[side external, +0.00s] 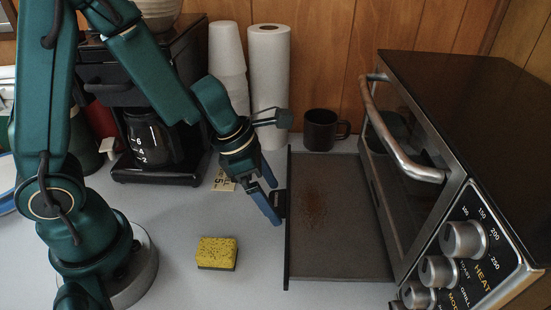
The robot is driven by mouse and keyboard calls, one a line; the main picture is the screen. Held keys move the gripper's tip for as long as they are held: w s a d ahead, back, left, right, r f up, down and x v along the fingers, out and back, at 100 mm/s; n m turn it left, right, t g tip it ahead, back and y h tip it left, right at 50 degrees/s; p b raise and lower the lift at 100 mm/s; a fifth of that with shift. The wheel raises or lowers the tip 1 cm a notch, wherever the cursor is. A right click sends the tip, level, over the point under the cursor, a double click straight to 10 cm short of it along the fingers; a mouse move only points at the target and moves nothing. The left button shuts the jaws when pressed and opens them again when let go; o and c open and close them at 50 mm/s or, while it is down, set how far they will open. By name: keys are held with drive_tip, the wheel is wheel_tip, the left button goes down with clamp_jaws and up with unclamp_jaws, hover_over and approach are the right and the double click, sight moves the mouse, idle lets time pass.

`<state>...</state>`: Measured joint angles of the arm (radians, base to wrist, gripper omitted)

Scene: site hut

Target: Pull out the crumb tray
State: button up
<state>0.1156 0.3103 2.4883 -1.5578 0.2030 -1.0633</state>
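The crumb tray (345,240) is a flat dark tray extending left from under the toaster oven (400,170), far out over the counter. Brown crumbs (314,207) lie on its surface. A small dark handle (281,204) sits at the middle of its left front edge. My gripper (275,205) is at this handle, coming from the upper left. Its two blue fingers are spread apart, one towards the back and one towards the front of the handle. Whether either finger touches the handle is hard to see. The tray's right end is hidden by the oven.
A yellow sponge (217,252) lies on the counter left of the tray. A dark mug (321,130) stands just behind the tray, beside a paper towel roll (268,85) and stacked white cups (228,60). A coffee maker (150,110) stands behind my arm. The front counter is clear.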

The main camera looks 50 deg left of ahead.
drive_tip(key=shift+r, duration=0.1)
drive_tip(key=shift+v, duration=1.5)
wheel_tip(320, 180, up, 7)
